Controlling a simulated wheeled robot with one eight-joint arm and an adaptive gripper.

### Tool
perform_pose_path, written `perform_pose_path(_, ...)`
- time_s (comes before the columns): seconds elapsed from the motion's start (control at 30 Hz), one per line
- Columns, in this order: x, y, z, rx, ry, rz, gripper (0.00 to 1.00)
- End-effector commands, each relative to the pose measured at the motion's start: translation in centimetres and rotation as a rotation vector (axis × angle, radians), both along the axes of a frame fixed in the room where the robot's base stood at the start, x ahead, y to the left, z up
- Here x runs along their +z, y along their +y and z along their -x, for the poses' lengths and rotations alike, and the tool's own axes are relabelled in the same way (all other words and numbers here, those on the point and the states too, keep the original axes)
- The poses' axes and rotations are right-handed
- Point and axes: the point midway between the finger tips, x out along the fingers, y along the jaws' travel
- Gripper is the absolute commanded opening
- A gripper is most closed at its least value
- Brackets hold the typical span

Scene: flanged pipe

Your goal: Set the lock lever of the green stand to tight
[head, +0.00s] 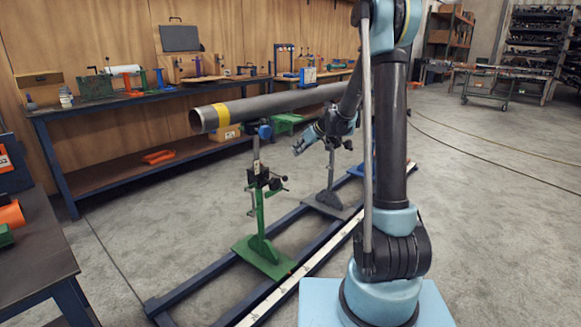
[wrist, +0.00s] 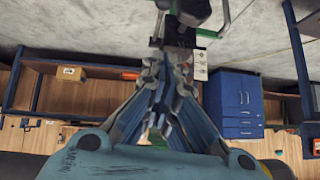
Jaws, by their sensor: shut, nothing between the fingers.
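The green stand (head: 262,240) stands on the rail frame, its green foot flat and its post upright. A dark clamp block with small black-knobbed levers (head: 278,181) sits midway up the post; I cannot tell which lever position is tight. My gripper (head: 298,149) is in the air to the upper right of this block, apart from it in the head view. In the wrist view my gripper (wrist: 166,62) is shut and empty, pointing at dark stand parts. A black knob (wrist: 190,8) and a green bar (wrist: 222,20) show just beyond the fingertips.
A long grey pipe (head: 260,106) with a yellow band lies over the stand's blue head, close to my gripper. A grey stand (head: 331,196) is behind, to the right. The rail frame (head: 205,300) runs along the floor. Workbenches line the wall; open floor lies right.

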Motion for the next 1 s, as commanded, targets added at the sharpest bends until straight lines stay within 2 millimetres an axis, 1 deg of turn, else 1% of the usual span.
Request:
perform_pose_path(0.1,-0.5,-0.5,-0.5,-0.008,-0.002,0.003,0.00)
perform_pose_path(0.23,-1.6,-0.3,-1.2,-0.015,-0.002,0.002,0.00)
perform_pose_path(0.47,-4.0,1.2,-2.5,-0.021,-0.001,0.001,0.00)
perform_pose_path(0.8,-7.5,4.0,-4.2,-0.021,-0.001,0.000,0.00)
perform_pose_path(0.9,-8.9,3.9,-3.9,-0.023,-0.001,0.000,0.00)
perform_pose_path(1.0,-10.0,3.9,-3.8,-0.023,-0.001,0.000,0.00)
